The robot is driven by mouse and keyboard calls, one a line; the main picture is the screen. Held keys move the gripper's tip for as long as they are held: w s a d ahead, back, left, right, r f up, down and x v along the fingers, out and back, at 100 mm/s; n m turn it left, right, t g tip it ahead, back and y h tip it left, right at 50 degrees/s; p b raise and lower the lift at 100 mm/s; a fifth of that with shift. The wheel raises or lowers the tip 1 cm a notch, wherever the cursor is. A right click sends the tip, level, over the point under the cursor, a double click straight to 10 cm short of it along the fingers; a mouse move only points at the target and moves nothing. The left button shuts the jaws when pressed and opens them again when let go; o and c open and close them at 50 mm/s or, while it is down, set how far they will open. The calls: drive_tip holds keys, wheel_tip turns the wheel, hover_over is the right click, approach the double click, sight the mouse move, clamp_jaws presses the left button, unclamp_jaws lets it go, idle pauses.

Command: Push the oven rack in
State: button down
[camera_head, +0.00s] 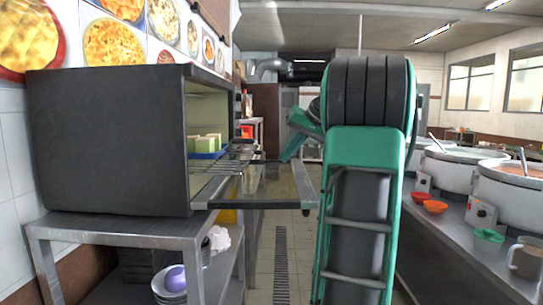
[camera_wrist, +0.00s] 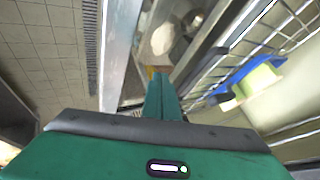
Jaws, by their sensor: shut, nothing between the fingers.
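The oven (camera_head: 110,140) is a dark box on a metal stand at the left, with its door (camera_head: 260,205) folded down flat. The wire oven rack (camera_head: 232,167) sticks out of the opening over the door. Its bars show at the upper right of the wrist view (camera_wrist: 268,22). A blue tray with pale green-yellow blocks (camera_head: 205,143) sits inside the oven; it also shows in the wrist view (camera_wrist: 250,80). My green gripper (camera_head: 285,155) is shut and empty, just outside the rack's front end. In the wrist view its fingers (camera_wrist: 162,88) point toward the door area. Contact with the rack cannot be told.
The metal stand (camera_head: 130,232) holds bowls on its lower shelf. At the right, a counter (camera_head: 450,245) carries large pots (camera_head: 510,185) and orange bowls (camera_head: 435,206). A tiled aisle with a floor drain (camera_head: 281,262) runs between. The door's outer edge (camera_head: 305,186) juts into the aisle.

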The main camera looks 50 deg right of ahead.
drive_tip(key=shift+w+a, duration=0.65)
drive_tip(key=shift+w, duration=0.3)
drive_tip(key=shift+w+a, duration=0.65)
drive_tip(key=shift+w, duration=0.25)
